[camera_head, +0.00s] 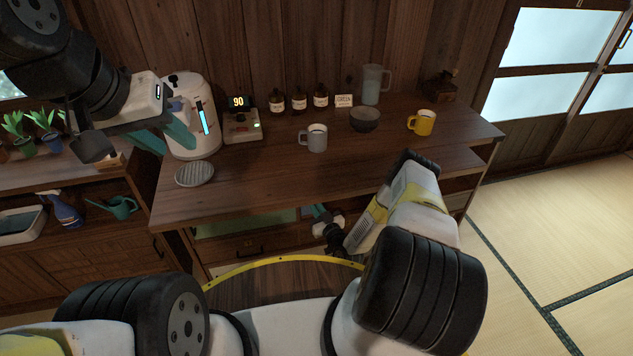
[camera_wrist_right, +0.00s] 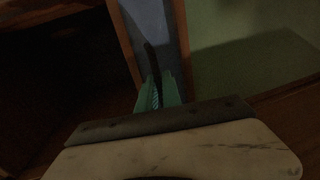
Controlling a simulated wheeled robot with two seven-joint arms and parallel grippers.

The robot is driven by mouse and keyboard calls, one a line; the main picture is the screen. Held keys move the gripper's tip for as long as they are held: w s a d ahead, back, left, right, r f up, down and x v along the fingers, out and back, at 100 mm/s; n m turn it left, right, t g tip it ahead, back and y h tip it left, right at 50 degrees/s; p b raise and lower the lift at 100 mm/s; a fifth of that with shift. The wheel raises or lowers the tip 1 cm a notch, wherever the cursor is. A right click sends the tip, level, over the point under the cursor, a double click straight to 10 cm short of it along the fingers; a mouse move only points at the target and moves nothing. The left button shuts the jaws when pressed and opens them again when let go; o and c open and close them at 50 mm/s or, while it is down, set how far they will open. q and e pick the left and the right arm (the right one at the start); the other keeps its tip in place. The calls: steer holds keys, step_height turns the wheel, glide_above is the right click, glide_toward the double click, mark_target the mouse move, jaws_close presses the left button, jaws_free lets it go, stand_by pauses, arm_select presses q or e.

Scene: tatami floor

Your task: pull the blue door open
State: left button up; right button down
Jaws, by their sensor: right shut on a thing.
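In the right wrist view a narrow blue-grey panel (camera_wrist_right: 168,28) with brown wooden edges stands upright; it looks like the blue door. A dark handle (camera_wrist_right: 149,55) runs down its face. My right gripper (camera_wrist_right: 158,92) has its teal fingers closed around the handle's lower part. In the head view my right gripper (camera_head: 320,212) reaches under the desk's front edge, partly hidden by my arm. My left gripper (camera_head: 164,139) is open and empty, raised in front of the white machine at the left.
The desk (camera_head: 260,170) holds a grey mug (camera_head: 314,139), a yellow mug (camera_head: 422,123), a bowl (camera_head: 365,119) and a white machine (camera_head: 191,118). A pale green surface (camera_wrist_right: 250,75) lies right of the panel. Tatami floor (camera_head: 550,220) is clear at right.

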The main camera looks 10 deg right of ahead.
steer(key=shift+a, duration=0.2)
steer(key=c, duration=1.5)
jaws_free()
steer(key=shift+c, duration=0.2)
steer(key=shift+s, duration=0.1)
steer(key=v, duration=0.7)
steer(key=shift+s, duration=0.35)
steer(key=shift+w+d, duration=0.1)
